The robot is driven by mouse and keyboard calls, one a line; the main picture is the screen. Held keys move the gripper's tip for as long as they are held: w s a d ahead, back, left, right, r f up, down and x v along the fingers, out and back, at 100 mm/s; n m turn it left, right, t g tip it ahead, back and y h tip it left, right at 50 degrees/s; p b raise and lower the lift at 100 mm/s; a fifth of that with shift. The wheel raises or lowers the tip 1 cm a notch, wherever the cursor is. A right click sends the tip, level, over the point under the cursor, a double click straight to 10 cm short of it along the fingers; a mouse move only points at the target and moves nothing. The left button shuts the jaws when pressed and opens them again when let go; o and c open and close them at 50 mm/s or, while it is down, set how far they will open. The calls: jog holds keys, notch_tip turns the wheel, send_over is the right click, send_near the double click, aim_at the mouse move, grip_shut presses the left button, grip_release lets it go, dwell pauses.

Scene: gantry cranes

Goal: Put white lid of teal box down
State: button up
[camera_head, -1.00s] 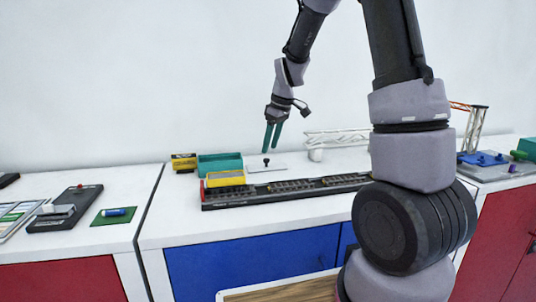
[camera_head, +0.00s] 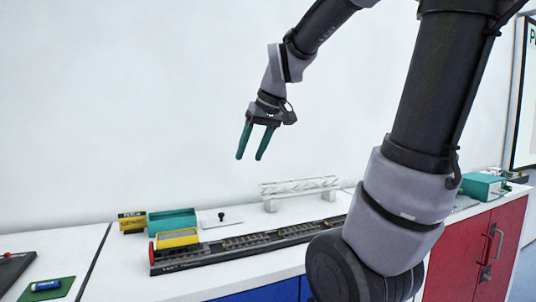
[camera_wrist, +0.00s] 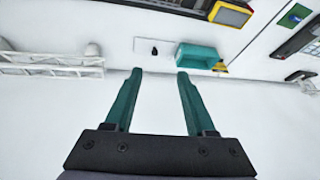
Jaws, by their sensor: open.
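The white lid (camera_head: 220,219) with its black knob lies flat on the white counter, just right of the open teal box (camera_head: 172,222). In the wrist view the lid (camera_wrist: 145,47) lies beside the teal box (camera_wrist: 197,55), with the knob showing as a dark spot. My gripper (camera_head: 251,158) is open and empty, well above the counter and apart from the lid. Its two teal fingers point down in the head view. The wrist view shows the gap between the fingertips (camera_wrist: 160,71) empty.
A yellow bin (camera_head: 178,238) sits at the left end of a black rail track (camera_head: 250,243) in front of the lid. A white truss bridge (camera_head: 299,187) stands behind to the right. A yellow-black box (camera_head: 132,221) is left of the teal box. The air around my gripper is clear.

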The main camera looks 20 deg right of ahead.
jog(key=s+m+t, duration=0.2)
jog(key=s+m, duration=0.3)
jog(key=s, duration=0.5)
jog(key=shift+d+r+m, duration=0.3)
jog(key=shift+d+r, duration=0.15)
dwell(0.5)
